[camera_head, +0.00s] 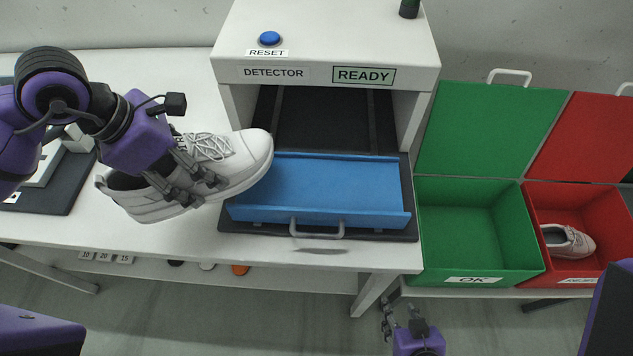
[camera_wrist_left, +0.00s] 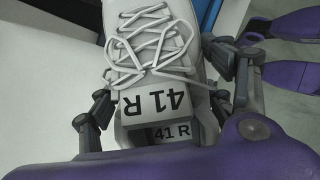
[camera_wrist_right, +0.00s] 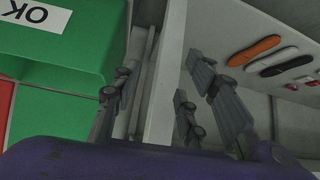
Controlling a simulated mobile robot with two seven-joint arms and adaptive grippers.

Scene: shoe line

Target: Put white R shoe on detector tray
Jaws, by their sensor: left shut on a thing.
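The white shoe (camera_head: 235,165) is in my left gripper (camera_head: 187,178), its toe pointing right toward the detector tray. Its tongue reads "41 R" in the left wrist view (camera_wrist_left: 152,105), with the fingers on both sides of the shoe. The shoe appears held above the table, and its toe overlaps the tray's left edge in the head view. The blue detector tray (camera_head: 330,190) is pulled out and empty, with a grey handle in front. My right gripper (camera_head: 400,318) is open and empty, low in front of the table; its parted fingers show in the right wrist view (camera_wrist_right: 160,95).
The detector housing (camera_head: 325,40) has a blue RESET button (camera_head: 269,38) and a READY sign (camera_head: 364,75). An empty green OK box (camera_head: 465,225) and a red box (camera_head: 535,200) holding a light shoe (camera_head: 567,241) stand at the right. A dark stand (camera_head: 60,190) is at the left.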

